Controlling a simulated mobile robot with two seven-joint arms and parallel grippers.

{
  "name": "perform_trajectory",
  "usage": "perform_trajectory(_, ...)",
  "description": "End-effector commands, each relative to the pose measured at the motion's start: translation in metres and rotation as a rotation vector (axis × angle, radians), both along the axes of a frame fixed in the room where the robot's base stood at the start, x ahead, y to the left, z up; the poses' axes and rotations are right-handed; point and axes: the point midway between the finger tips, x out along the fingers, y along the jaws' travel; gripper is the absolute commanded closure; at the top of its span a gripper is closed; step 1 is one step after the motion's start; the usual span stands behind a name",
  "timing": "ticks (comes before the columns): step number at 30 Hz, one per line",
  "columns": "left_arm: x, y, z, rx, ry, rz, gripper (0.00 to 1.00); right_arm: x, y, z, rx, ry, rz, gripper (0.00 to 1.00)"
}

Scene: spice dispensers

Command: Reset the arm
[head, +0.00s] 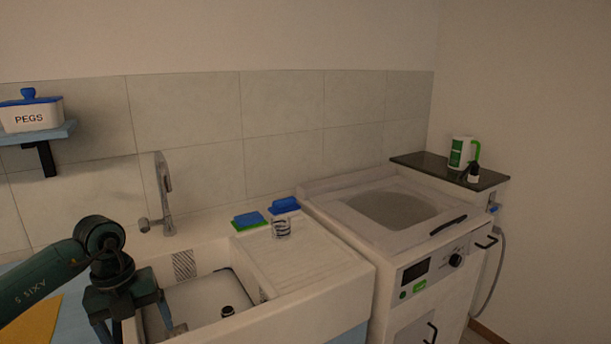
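My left arm comes in from the lower left, and its gripper (136,322) points down over the left edge of the white sink (205,292). Its two fingers are spread apart, and no held object shows between them. The fingertips are partly cut off or hard to make out near the bottom of the head view. My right arm and gripper are not in the head view.
A tap (163,195) stands behind the sink. A glass (281,227), a green-and-blue sponge (249,220) and a blue sponge (286,205) sit by the drainboard (300,255). A washing machine (385,215) stands right. A PEGS box (32,113) is on a shelf.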

Motion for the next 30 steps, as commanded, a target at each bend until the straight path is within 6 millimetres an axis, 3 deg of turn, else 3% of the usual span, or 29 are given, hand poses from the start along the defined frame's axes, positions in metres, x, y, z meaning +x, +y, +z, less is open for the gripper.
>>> perform_trajectory(1, -0.008, -0.029, -0.016, -0.091, 0.016, -0.057, 0.17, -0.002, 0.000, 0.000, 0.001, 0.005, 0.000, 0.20)
perform_trajectory(3, -0.016, -0.066, -0.029, -0.228, 0.015, -0.121, 0.17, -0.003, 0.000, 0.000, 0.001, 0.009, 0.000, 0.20)
perform_trajectory(8, -0.049, -0.163, -0.043, -0.635, 0.007, -0.218, 0.17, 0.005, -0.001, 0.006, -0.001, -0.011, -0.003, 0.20)
perform_trajectory(9, -0.060, -0.190, -0.041, -0.769, 0.000, -0.223, 0.17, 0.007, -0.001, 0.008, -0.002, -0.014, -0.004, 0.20)
perform_trajectory(12, -0.082, -0.247, -0.022, -1.129, -0.040, -0.153, 0.17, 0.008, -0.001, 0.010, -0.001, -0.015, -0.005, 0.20)
perform_trajectory(15, -0.089, -0.276, 0.003, -1.439, -0.094, 0.035, 0.17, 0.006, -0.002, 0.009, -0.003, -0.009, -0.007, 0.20)
perform_trajectory(19, -0.081, -0.272, 0.016, -1.715, -0.172, 0.433, 0.17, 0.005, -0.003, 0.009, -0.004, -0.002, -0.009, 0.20)
perform_trajectory(22, -0.074, -0.248, -0.002, -1.794, -0.212, 0.824, 0.17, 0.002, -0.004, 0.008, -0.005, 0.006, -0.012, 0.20)
perform_trajectory(26, -0.085, -0.205, -0.060, -1.708, -0.210, 1.366, 0.17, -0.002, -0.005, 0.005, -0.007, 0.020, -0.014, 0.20)
perform_trajectory(30, -0.130, -0.172, -0.130, -1.468, -0.127, 1.819, 0.17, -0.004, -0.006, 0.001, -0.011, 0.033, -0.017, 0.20)
